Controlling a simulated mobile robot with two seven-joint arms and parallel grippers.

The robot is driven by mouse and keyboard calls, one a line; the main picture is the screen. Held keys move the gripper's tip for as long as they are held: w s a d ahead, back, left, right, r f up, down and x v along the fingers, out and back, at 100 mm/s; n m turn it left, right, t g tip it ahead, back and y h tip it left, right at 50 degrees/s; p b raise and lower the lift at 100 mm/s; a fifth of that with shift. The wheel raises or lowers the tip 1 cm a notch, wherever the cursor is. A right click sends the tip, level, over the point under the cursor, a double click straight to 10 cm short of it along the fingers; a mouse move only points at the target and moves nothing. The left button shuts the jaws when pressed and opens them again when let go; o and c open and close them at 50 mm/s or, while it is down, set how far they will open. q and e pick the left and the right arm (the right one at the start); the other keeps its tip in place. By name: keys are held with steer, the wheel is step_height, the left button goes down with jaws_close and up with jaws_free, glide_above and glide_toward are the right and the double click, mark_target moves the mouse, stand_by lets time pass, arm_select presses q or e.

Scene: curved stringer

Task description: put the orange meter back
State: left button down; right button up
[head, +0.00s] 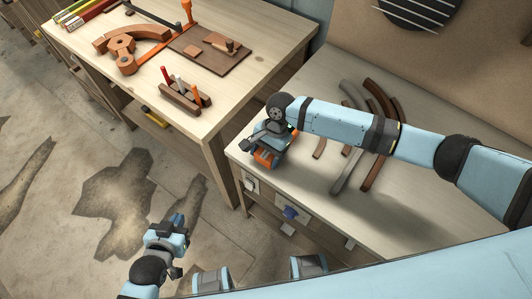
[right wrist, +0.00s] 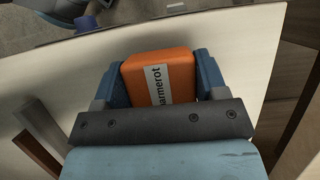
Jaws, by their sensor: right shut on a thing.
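The orange meter (right wrist: 145,77) is a rounded orange block with a white printed label, seen between the two blue fingers of my right gripper (right wrist: 162,80) in the right wrist view. The gripper is shut on it. In the head view the meter (head: 264,159) shows as an orange patch under my right gripper (head: 268,152), at the left front corner of the right table (head: 310,185). I cannot tell whether it touches the tabletop. My left gripper (head: 176,226) hangs over the floor at the lower left, with nothing seen in it; its finger gap is unclear.
Several curved grey and brown strips (head: 350,172) lie on the right table beneath and beyond my right arm. The left workbench (head: 240,100) holds a wooden curved part (head: 137,43), a brown board (head: 208,50) and a rack of tools (head: 184,98). The right table's front left is clear.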

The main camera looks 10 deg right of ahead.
steer(key=o, duration=0.9)
steer(key=shift+o, duration=0.2)
steer(key=v, duration=1.2)
steer(key=shift+r, duration=0.1)
steer(key=shift+s+a, duration=0.1)
